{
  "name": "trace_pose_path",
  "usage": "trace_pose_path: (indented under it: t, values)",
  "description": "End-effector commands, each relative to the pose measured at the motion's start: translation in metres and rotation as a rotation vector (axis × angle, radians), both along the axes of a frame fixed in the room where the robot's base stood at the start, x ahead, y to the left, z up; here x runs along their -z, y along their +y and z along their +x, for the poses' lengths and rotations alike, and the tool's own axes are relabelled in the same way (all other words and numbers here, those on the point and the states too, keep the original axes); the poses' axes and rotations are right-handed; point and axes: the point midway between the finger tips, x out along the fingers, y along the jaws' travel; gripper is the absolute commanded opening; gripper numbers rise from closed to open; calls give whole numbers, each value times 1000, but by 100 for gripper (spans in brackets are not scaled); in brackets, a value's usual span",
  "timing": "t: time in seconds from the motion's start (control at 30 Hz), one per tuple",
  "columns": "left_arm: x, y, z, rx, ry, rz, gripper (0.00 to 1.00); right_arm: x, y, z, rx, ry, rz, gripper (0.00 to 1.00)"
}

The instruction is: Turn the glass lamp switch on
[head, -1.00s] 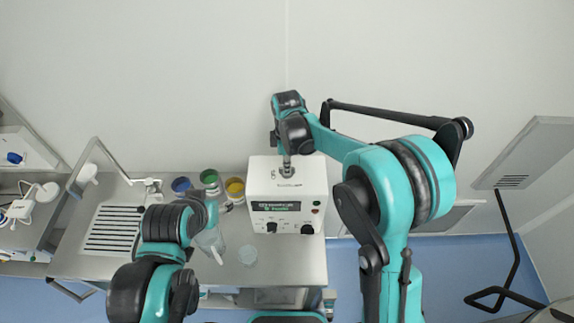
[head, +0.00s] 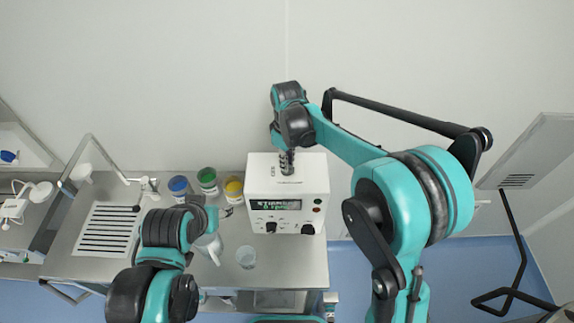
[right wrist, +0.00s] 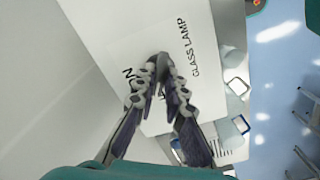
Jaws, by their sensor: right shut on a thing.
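A white box-shaped device (head: 262,185) with a display and black knobs stands on the steel bench. My right gripper (head: 287,165) comes down at its top back part. In the right wrist view the fingertips (right wrist: 158,64) meet at the white panel (right wrist: 100,28), by the printed words "GLASS LAMP" and "ON". The gripper is shut on what must be the small switch there; the fingers hide it.
Blue (head: 178,186), green (head: 207,179) and yellow (head: 234,188) jars stand left of the device. A clear jug (head: 209,247) and a small clear beaker (head: 246,257) stand in front of them. A sink drainer (head: 108,229) lies further left.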

Motion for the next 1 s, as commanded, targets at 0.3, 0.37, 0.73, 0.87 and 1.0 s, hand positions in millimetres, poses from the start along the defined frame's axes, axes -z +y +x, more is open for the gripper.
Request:
trace_pose_path:
  t: [0.3, 0.37, 0.73, 0.87, 1.0]
  values:
    - [17, 0, 0, 0, 0, 0, 52, 0, 0, 1, 301, -3, 0, 0]
    - [19, 0, 0, 0, 0, 0, 52, 0, 0, 1, 358, -3, 0, 0]
    - [31, 0, 0, 0, 0, 0, 52, 0, 0, 1, 696, -3, 1, 0]
    - [34, 0, 0, 0, 0, 0, 52, -1, 0, 1, 794, -3, 1, 0]
    - [36, 0, 0, 0, 0, 0, 52, -1, 0, 1, 879, -3, 1, 0]
